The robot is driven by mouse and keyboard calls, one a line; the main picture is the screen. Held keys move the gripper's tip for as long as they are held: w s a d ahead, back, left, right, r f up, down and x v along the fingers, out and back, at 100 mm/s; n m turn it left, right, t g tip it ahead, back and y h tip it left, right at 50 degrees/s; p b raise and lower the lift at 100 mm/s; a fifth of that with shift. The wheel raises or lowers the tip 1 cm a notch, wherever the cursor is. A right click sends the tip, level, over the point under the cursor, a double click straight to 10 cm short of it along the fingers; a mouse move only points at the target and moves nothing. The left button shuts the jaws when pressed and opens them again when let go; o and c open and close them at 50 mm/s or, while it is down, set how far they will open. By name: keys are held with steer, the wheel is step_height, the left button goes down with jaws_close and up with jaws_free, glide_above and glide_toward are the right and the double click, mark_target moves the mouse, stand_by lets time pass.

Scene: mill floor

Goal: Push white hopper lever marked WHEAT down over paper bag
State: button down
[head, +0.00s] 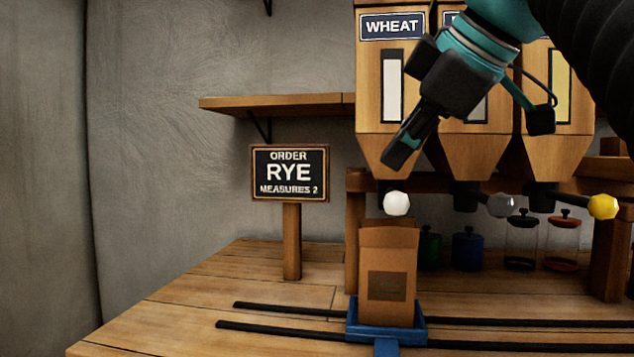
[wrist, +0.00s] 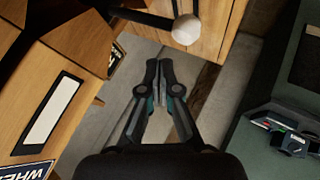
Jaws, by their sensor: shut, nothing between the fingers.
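The WHEAT hopper (head: 376,130) is a wooden bin with a tapered bottom and a WHEAT plate (head: 392,26). Its lever ends in a white knob (head: 397,204), just below the hopper's outlet; the knob also shows at the top of the wrist view (wrist: 186,29). An open brown paper bag (head: 388,262) stands upright under the knob, in a blue tray (head: 420,332). My gripper (head: 398,158) is shut and empty, tilted down in front of the hopper's tapered part. It appears above the white knob and apart from it. In the wrist view the closed fingertips (wrist: 160,72) are below the knob in the picture.
A grey knob (head: 501,205) and a yellow knob (head: 603,207) belong to the neighbouring hoppers. The tray sits on black rails (head: 280,330). A sign (head: 290,173) reads ORDER RYE MEASURES 2. Lidded jars (head: 468,250) stand behind the bag. The table's left part is mostly clear.

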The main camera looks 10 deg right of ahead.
step_height(320, 180, up, 2)
steer(key=shift+r+p, duration=0.1)
steer(key=shift+p, duration=0.5)
steer(key=shift+r, duration=0.95)
